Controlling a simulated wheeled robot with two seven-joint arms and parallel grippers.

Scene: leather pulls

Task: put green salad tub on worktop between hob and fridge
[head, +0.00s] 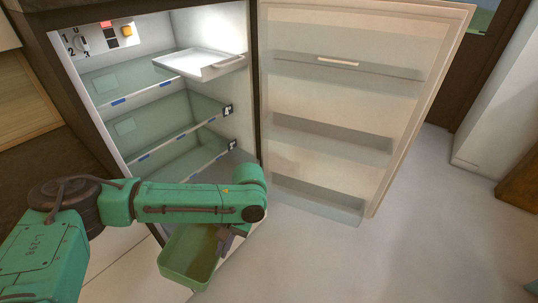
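The green salad tub (176,275) is an open, empty box with an olive inside. It hangs tilted in front of the fridge's lower opening, above the floor. My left gripper (228,240) is at the tub's right wall, and its dark fingers appear shut on the rim there; the fingertips are partly hidden. The fridge (150,101) stands open, with its door (338,101) swung out to the right. I cannot make out the hob or the worktop in this view. My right gripper is not in view.
A white tray (200,64) juts out from the upper fridge shelf. Clear door shelves (330,140) line the open door. Wooden cabinetry (25,100) stands left of the fridge. Floor (380,260) right of the tub is clear.

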